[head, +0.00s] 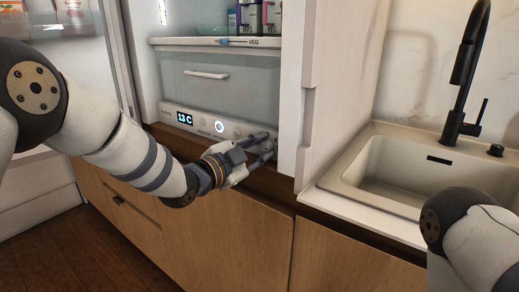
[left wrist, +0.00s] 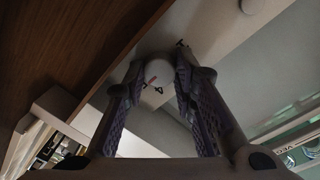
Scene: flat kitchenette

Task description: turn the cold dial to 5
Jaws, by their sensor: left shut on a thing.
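In the head view the fingers hide the dial. Its numbers are too small to read. My right gripper is out of view; only part of that arm shows.
The panel has a display (head: 185,119) reading 13 C and a lit round button (head: 220,127). A clear drawer (head: 215,85) and a VEG-labelled shelf (head: 225,42) are above. A white side panel (head: 305,100) stands close right of my gripper, then the sink (head: 400,175).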

